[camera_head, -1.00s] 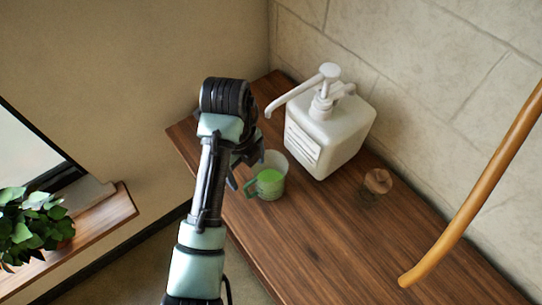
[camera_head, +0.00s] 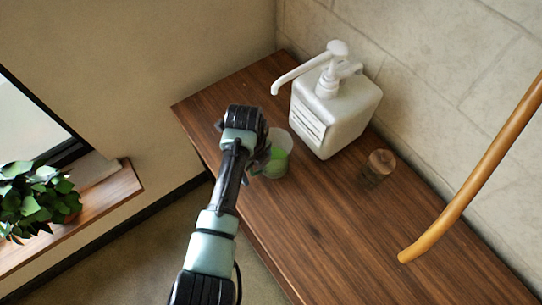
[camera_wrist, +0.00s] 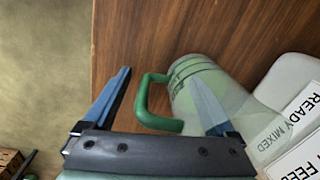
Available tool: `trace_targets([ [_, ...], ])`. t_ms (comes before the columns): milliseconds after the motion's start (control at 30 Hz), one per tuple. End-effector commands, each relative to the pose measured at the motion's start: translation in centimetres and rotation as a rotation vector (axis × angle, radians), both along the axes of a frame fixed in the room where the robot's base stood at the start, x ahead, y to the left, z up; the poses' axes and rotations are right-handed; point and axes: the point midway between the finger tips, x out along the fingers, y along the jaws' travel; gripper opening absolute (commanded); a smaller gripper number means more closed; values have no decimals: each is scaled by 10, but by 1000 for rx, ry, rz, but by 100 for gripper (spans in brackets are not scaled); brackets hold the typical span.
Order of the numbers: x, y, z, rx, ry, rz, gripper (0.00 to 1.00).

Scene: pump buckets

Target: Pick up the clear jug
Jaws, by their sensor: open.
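The clear jug (camera_head: 277,158) stands on the wooden counter in the head view, with green inside and my arm's end partly in front of it. In the wrist view the clear jug (camera_wrist: 222,100) has a green handle (camera_wrist: 150,103) pointing left. My gripper (camera_wrist: 166,88) is open there, its two blue fingers apart, one on each side of the handle. The right finger overlaps the jug's body in the picture; I cannot tell whether it touches. In the head view my gripper (camera_head: 258,160) is at the jug's left side, its fingers mostly hidden.
A white pump bottle (camera_head: 335,110) stands right behind the jug. A small brown-lidded jar (camera_head: 377,168) is further right on the wooden counter (camera_head: 330,225). A curved wooden rod (camera_head: 470,185) crosses the right side. A plant (camera_head: 35,200) sits on a ledge at left.

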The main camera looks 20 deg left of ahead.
Motion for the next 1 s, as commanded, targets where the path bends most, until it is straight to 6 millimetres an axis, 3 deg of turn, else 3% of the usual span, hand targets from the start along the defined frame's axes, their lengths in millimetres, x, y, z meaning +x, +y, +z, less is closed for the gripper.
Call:
trace_targets([
  [233,0,0,-1,0,0,-1,89],
  [733,0,0,-1,0,-1,0,0],
  [1000,1,0,0,1,-3,0,0],
])
